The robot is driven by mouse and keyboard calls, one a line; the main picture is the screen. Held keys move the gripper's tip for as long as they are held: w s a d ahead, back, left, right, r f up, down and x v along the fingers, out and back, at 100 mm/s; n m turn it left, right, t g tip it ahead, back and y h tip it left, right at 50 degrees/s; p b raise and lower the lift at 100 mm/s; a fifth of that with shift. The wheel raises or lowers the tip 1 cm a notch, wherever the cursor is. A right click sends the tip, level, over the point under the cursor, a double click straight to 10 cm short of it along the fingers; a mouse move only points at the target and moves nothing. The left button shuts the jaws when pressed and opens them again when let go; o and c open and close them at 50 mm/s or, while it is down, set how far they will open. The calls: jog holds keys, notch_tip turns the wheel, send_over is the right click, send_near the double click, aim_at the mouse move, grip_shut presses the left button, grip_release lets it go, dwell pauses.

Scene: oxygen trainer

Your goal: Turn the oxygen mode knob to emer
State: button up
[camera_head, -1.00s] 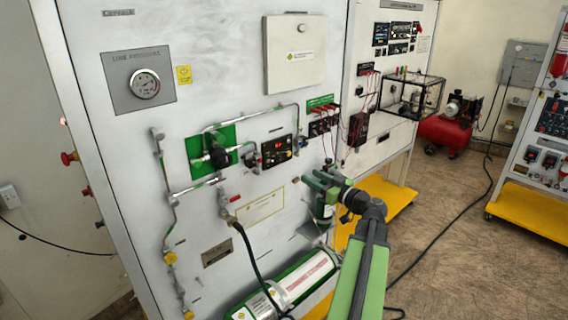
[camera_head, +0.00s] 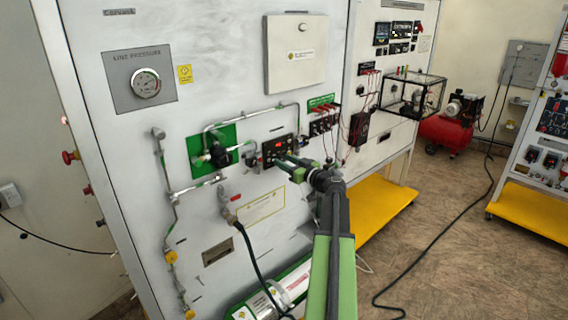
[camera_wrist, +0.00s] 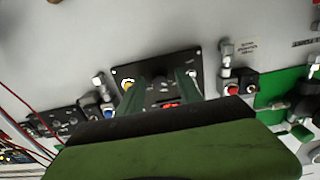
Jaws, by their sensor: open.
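The black oxygen control panel (camera_head: 268,147) is on the upright white board, with a small red display, and it also shows in the wrist view (camera_wrist: 150,70). Which part of it is the mode knob, and where that knob points, I cannot tell; the fingers cover part of the panel. My gripper (camera_head: 284,162) is in front of the panel's lower edge, pointing at it. In the wrist view my gripper (camera_wrist: 161,84) has two green fingers spread apart over the panel. Nothing is visibly held. Whether the fingertips touch the panel is unclear.
A green plate with a black regulator (camera_head: 218,152) and metal pipes is left of the panel. Red leads (camera_head: 347,130) hang at the right. A green and white cylinder (camera_head: 284,284) lies below. Floor at the right is mostly clear, with a black cable.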

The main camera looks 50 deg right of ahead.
grip_shut()
jog(key=shift+a+f, duration=0.1)
jog(key=shift+a, duration=0.05)
jog(key=shift+m, duration=1.2)
jog(key=m, duration=0.6)
jog(key=shift+r, duration=0.2)
jog(key=m, duration=0.6)
jog(key=shift+m, duration=0.4)
jog(key=m, duration=0.6)
jog(key=shift+m, duration=0.4)
